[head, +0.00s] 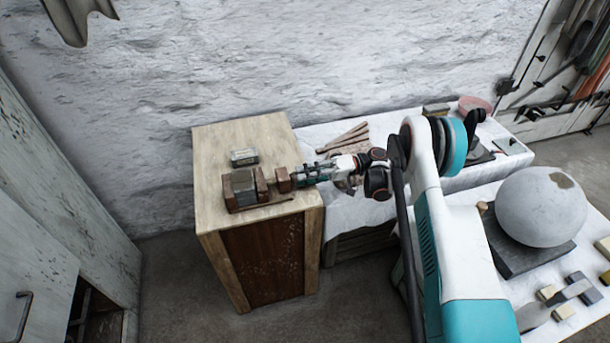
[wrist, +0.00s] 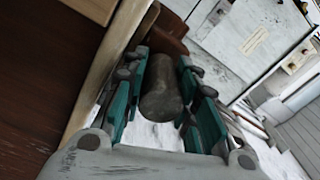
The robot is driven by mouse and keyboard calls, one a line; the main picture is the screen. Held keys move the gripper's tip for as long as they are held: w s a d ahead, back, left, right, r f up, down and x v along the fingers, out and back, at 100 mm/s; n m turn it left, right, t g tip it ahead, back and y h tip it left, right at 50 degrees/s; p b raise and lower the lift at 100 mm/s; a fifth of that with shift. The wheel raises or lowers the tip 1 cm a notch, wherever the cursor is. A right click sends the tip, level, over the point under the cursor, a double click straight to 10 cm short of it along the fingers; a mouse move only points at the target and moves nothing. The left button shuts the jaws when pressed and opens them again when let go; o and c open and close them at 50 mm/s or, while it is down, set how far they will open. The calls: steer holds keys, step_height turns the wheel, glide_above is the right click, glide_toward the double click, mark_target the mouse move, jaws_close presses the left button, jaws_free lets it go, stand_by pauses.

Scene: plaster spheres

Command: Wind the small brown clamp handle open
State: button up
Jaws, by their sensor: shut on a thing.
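The brown clamp (head: 245,190) sits on top of the wooden cabinet, with a grey block (head: 244,193) between its brown jaws. Its small brown handle (head: 283,180) sticks out on the right, towards my gripper (head: 300,177). In the wrist view the handle shows as a dark, rounded, cylinder-like piece (wrist: 160,92) between the two teal fingers of my gripper (wrist: 163,85). The fingers are shut on it. A reddish-brown part of the clamp (wrist: 168,40) shows beyond it. The finger contact is partly hidden in the head view.
The wooden cabinet (head: 215,150) has a small box (head: 244,157) behind the clamp and a thin brown stick (head: 262,207) in front. A cloth-covered table (head: 315,136) with wooden tools (head: 345,138) adjoins on the right. A large plaster sphere (head: 540,207) stands at the right.

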steer(key=o, duration=0.8)
steer(key=shift+o, duration=0.2)
